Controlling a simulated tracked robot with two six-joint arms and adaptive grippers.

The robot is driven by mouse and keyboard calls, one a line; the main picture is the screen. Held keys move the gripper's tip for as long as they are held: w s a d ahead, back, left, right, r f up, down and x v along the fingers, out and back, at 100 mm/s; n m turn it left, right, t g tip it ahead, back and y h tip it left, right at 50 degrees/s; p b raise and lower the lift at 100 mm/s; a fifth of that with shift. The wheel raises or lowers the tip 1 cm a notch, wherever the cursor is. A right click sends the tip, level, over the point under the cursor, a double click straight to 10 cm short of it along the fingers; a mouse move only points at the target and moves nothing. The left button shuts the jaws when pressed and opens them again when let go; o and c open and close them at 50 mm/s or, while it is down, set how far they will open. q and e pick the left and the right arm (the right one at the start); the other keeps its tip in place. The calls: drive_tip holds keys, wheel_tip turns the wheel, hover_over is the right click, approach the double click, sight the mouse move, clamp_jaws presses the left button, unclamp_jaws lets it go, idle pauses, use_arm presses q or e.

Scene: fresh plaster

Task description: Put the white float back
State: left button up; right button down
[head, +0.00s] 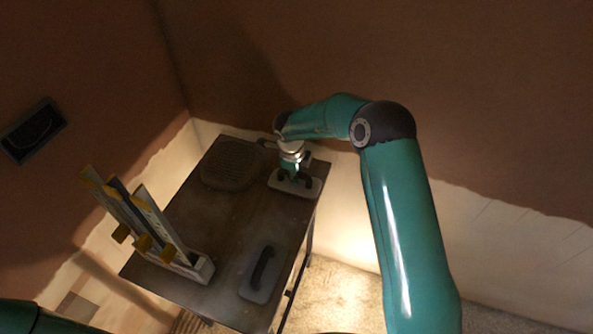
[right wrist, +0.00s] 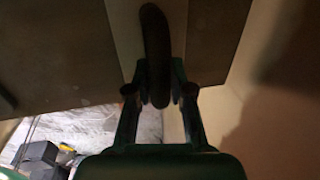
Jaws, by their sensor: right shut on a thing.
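The white float (head: 311,188) is a pale flat board with a dark handle, at the far right corner of the table. My right gripper (head: 294,177) is above it, shut on its dark handle. In the right wrist view the handle (right wrist: 155,45) stands between the fingertips of my right gripper (right wrist: 159,93), with the pale board (right wrist: 124,35) behind it. The board looks flat on or just above the tabletop; I cannot tell which. My left gripper is out of view.
The dark table (head: 205,215) also bears a second, greyer float (head: 257,286) at the near right, a rounded ribbed thing (head: 232,163) at the back, and a rack (head: 203,270) of upright long tools at the left. Walls stand close behind. The table's middle is clear.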

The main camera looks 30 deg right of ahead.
idle(0.3)
drive_tip(key=c, duration=1)
unclamp_jaws()
drive_tip(key=shift+o, duration=0.2)
drive_tip(key=shift+f, duration=0.1)
wheel_tip(320, 180, up, 8)
drive_tip(key=s+a+p, duration=0.1)
drive_tip(key=p, duration=0.5)
drive_tip(key=shift+s+a+f, duration=0.1)
